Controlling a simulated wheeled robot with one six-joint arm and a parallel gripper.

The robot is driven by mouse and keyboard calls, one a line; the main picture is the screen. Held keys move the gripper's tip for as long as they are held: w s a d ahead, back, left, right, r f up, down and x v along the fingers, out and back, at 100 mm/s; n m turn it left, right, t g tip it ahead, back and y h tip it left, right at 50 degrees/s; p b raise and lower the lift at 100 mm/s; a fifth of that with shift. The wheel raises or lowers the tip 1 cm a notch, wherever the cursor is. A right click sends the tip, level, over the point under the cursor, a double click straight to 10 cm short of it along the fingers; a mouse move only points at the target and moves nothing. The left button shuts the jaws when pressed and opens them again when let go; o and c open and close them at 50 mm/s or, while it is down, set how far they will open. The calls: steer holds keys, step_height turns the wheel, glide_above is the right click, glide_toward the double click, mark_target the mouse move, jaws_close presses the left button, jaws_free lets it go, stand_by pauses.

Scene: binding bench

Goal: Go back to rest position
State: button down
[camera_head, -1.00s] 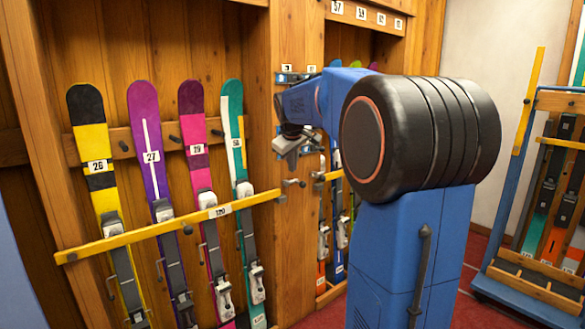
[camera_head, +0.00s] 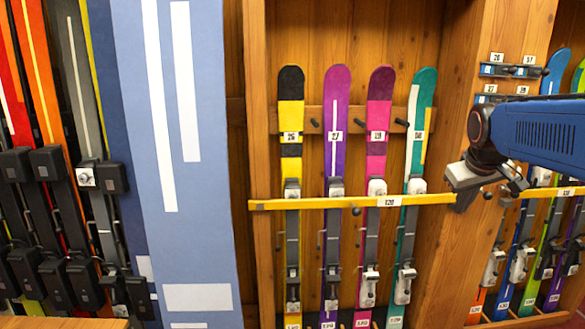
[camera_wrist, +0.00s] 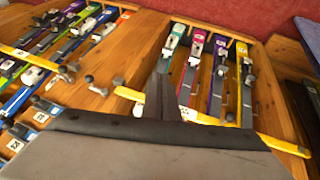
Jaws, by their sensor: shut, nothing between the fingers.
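My gripper (camera_head: 514,188) is at the right of the head view, at the end of my blue arm, in front of the wooden post between two ski bays. Its fingers are together and hold nothing. In the wrist view the gripper's dark finger (camera_wrist: 163,95) points toward the rack, with the yellow bar behind it. The yellow bar (camera_head: 300,204) runs across the skis and ends close to the gripper in the head view; I cannot tell whether they touch.
Yellow (camera_head: 291,115), purple (camera_head: 337,100), pink (camera_head: 380,100) and teal (camera_head: 421,100) skis stand in the middle bay. A blue panel (camera_head: 190,240) and more skis (camera_head: 45,75) are at left. More skis stand in the right bay behind a second yellow bar (camera_head: 560,191).

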steer(key=s+a+f, duration=0.4)
steer(key=s+f, duration=0.1)
steer(key=s, duration=0.3)
steer(key=s+a+f+y, duration=0.1)
steer(key=s+a+f, duration=0.4)
steer(key=s, duration=0.3)
steer(key=s+a+f+m+y, duration=0.1)
steer(key=s+a+f, duration=0.3)
steer(key=s, duration=0.4)
steer(key=shift+s+a+f+g, duration=0.2)
steer(key=shift+f+g, duration=0.1)
steer(key=shift+f, duration=0.45)
steer(key=shift+w, duration=0.1)
